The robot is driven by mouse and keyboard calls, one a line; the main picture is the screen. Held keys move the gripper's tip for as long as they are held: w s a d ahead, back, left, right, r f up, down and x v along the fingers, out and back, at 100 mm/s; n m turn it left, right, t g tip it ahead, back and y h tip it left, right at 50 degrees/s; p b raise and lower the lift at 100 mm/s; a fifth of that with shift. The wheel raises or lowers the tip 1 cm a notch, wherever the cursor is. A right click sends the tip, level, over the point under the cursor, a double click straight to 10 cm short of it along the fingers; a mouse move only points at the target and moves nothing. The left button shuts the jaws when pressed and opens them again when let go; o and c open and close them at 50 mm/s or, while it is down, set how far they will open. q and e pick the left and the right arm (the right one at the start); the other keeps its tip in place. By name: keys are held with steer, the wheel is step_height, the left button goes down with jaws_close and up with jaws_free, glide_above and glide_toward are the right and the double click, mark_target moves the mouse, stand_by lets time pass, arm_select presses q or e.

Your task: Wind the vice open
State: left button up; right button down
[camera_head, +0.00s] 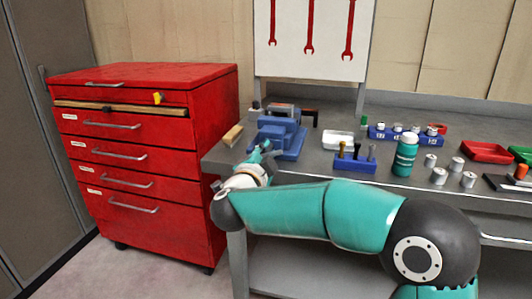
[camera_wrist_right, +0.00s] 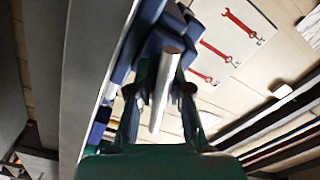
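The blue vice (camera_head: 280,132) is fixed at the left end of the grey workbench, with a grey metal top. My right gripper (camera_head: 262,152) is at the front of the vice, low beside the bench edge. In the right wrist view, the vice (camera_wrist_right: 160,38) is dark blue, ahead of my gripper (camera_wrist_right: 160,92). A light metal bar (camera_wrist_right: 164,95), seemingly the vice's handle, runs between the two fingers. The fingers are apart, with gaps visible on both sides of the bar. The jaws' gap is hard to make out. My left gripper is not in view.
A red drawer cabinet (camera_head: 140,150) stands left of the bench. A wooden-backed brush (camera_head: 233,135) lies at the bench corner. Right of the vice are a blue holder (camera_head: 354,163), a teal bottle (camera_head: 405,155), several metal cylinders and a red tray (camera_head: 486,152).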

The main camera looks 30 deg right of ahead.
steer(key=m+b, duration=0.3)
steer(key=shift+f, duration=0.35)
steer(key=shift+r+m+b, duration=0.15)
steer(key=shift+m+b, duration=0.35)
steer(key=shift+m, duration=0.1)
steer(key=c, duration=1.1)
jaws_free()
steer(key=shift+r, duration=0.15)
steer(key=shift+s, duration=0.1)
steer(key=v, duration=1.2)
